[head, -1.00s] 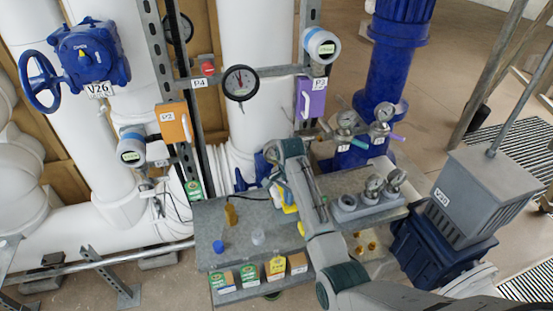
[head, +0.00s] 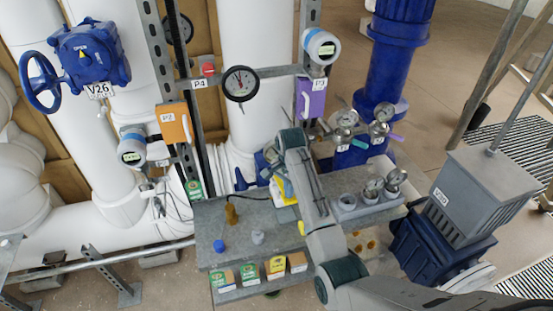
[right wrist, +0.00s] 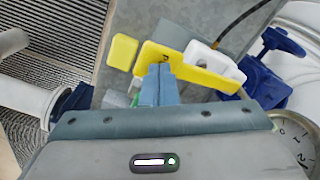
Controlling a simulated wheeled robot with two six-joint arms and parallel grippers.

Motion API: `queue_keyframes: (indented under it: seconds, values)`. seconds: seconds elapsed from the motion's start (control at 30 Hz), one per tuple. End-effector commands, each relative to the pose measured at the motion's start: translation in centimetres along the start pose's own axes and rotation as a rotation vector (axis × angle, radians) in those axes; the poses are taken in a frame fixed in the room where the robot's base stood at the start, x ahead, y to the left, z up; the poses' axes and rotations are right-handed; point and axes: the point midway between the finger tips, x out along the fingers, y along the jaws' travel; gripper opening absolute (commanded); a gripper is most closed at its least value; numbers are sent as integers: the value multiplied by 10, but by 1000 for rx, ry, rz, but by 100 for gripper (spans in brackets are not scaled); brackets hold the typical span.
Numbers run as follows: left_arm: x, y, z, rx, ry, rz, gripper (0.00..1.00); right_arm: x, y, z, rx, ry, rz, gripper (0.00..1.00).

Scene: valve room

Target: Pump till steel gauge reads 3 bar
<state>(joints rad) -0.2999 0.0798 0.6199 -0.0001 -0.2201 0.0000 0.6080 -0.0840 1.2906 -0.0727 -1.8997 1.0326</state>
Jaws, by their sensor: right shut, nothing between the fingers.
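My right gripper (right wrist: 158,85) is shut and empty, its blue-grey fingertips against or just over a yellow lever (right wrist: 190,70) with a white part (right wrist: 214,60) beside it. I cannot tell whether they touch. In the head view the yellow device (head: 284,191) stands on the grey bench, partly hidden by my right arm. Small steel gauges (head: 347,118) and (head: 384,111) sit on fittings behind the bench. A steel-rimmed gauge (right wrist: 298,142) shows at the lower right of the right wrist view, mostly cut off. The steel dials are too small to read. My left gripper is not in view.
The grey bench (head: 250,215) carries a brown bottle (head: 231,214), a blue cap (head: 219,246) and a grey holder (head: 352,211) with gauges. A black-rimmed gauge (head: 240,83) hangs above. Blue machinery (head: 440,245) stands right.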

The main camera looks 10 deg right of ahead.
Motion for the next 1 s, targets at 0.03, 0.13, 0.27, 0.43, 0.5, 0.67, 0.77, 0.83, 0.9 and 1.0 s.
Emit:
queue_keyframes:
  seconds: [0.03,0.13,0.27,0.43,0.5,0.67,0.77,0.83,0.9,1.0]
  values:
    - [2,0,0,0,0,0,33,5,0,0,0,0,1,0]
    - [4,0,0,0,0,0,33,12,0,0,0,0,1,0]
    - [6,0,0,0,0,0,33,22,0,0,0,0,1,0]
    - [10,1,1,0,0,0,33,34,0,0,0,0,1,0]
    - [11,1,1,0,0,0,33,39,0,0,1,0,0,0]
    - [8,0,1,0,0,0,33,34,0,0,0,1,-1,0]
    - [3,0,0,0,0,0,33,25,0,0,0,1,-2,0]
    - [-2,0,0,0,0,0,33,17,0,0,0,1,-1,0]
    - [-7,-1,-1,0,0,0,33,8,0,0,0,0,-1,0]
    - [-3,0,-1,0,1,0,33,0,0,0,0,1,-2,0]
